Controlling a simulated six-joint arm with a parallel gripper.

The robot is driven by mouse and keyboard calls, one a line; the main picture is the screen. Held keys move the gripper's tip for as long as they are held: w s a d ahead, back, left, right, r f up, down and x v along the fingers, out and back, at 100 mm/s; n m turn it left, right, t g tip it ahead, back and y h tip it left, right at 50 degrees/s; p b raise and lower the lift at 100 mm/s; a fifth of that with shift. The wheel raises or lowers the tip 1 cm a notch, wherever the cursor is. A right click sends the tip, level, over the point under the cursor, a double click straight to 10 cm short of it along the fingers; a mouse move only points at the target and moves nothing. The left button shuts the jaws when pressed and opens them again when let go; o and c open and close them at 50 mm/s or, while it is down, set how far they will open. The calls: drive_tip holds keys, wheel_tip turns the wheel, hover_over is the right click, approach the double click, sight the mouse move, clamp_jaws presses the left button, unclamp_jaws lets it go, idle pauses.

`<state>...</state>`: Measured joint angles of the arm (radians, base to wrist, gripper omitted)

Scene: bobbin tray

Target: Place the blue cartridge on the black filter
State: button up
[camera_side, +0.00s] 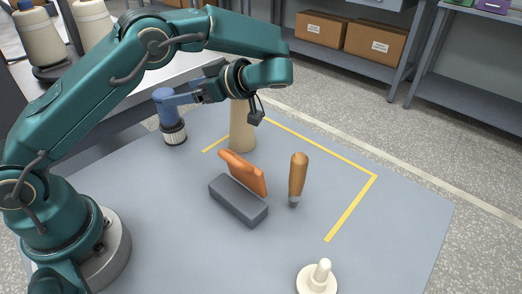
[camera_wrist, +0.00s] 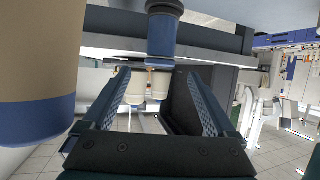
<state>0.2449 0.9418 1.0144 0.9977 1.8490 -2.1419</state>
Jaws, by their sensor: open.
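The blue cartridge (camera_side: 164,106) stands upright on top of the black filter (camera_side: 175,137), which has pale pleated sides and dark rims. They appear to touch. The cartridge also shows in the wrist view (camera_wrist: 162,38), which looks upside down, with part of the filter at the top edge. My gripper (camera_side: 174,101) is open and level with the upper part of the cartridge, its fingers pointing left toward it. In the wrist view my gripper (camera_wrist: 157,75) has one fingertip on either side of the cartridge's end. I cannot tell how deep the cartridge sits between them.
A tall tan cone (camera_side: 242,132) stands close by my wrist and looms at the left of the wrist view (camera_wrist: 35,50). A grey block (camera_side: 238,200), an orange object (camera_side: 243,172), a wooden-handled tool (camera_side: 298,176) and a white peg on a disc (camera_side: 318,280) occupy the mat (camera_side: 390,225).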

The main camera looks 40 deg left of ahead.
drive_tip(key=s+d+r+m+t+h, duration=0.1)
drive_tip(key=s+d+m+t+h, duration=0.3)
drive_tip(key=m, duration=0.6)
drive_tip(key=s+d+r+m+t+h, duration=0.2)
drive_tip(key=s+d+m+t+h, duration=0.3)
drive_tip(key=s+d+m+h, duration=0.3)
drive_tip(key=s+m+h, duration=0.1)
drive_tip(key=s+m, duration=0.1)
drive_tip(key=m, duration=0.1)
drive_tip(key=shift+s, duration=0.3)
